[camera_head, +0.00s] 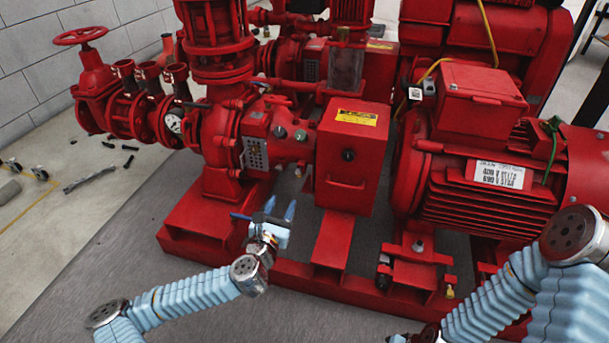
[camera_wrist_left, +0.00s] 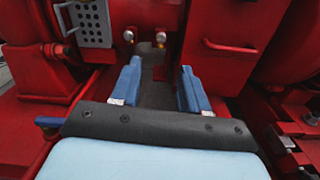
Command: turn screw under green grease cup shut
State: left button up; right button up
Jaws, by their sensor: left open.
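Two small round cups sit on top of the red pump bearing housing in the head view; the right one (camera_head: 300,135) looks greenish, the left one (camera_head: 280,131) darker. Below that housing, two small brass-coloured knobs show in the left wrist view, a left one (camera_wrist_left: 128,36) and a right one (camera_wrist_left: 160,38). I cannot tell which belongs to the green cup. My left gripper (camera_head: 280,208) is below and in front of the housing, its blue fingers apart and empty. In the left wrist view the gripper (camera_wrist_left: 160,74) points towards the knobs, with a gap between.
A red guard box (camera_head: 352,155) with a yellow label stands right of the housing. A perforated metal plate (camera_head: 255,154) is on the left. The red base frame (camera_head: 334,238) runs below the gripper. The red motor (camera_head: 480,165) is further right, near my right arm.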

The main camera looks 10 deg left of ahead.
aim_at(298, 173)
pick_arm(q)
jog(key=w, duration=0.4)
jog(key=w+b, duration=0.1)
jog(key=w, duration=0.7)
jog(key=shift+w+d+b, duration=0.2)
jog(key=shift+d+b, duration=0.05)
jog(key=shift+b, duration=0.1)
jog(key=shift+c, duration=0.3)
grip_shut()
